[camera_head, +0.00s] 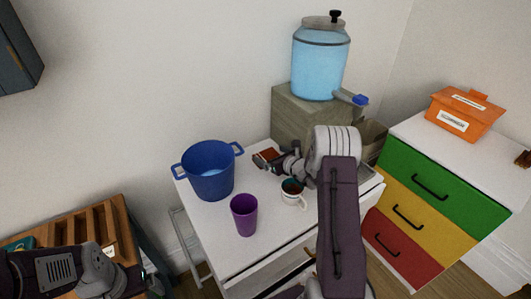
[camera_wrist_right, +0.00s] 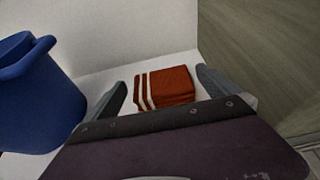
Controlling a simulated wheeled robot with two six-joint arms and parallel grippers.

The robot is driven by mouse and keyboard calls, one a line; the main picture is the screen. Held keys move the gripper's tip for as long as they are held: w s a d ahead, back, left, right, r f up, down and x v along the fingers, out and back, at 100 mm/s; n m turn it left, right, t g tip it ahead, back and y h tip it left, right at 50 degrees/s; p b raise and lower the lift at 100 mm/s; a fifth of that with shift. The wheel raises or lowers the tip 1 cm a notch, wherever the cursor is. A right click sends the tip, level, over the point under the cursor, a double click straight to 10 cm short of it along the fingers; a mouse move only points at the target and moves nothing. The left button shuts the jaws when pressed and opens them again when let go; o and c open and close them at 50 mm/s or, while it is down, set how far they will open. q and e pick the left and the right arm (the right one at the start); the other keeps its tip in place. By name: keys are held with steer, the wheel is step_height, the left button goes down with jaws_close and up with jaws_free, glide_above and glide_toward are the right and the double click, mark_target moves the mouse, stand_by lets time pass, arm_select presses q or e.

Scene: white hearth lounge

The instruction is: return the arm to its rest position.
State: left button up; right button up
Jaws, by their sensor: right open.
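My right arm reaches over the white table (camera_head: 275,222) from the lower right. Its gripper (camera_head: 266,160) is open near the table's back edge. In the right wrist view, its two fingers stand apart on either side of a folded red-brown cloth with white stripes (camera_wrist_right: 168,88). The cloth lies flat on the table, and nothing is held. In the head view the cloth (camera_head: 268,153) is partly hidden by the gripper. My left arm (camera_head: 60,272) is low at the left, over a slatted wooden rack; its fingers cannot be made out.
A water dispenser (camera_head: 320,65) stands on a greenish box behind. A coloured drawer cabinet (camera_head: 425,190) with an orange box (camera_head: 465,115) is at right.

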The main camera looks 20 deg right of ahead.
steer(key=shift+s+r, duration=0.1)
steer(key=shift+s, duration=0.25)
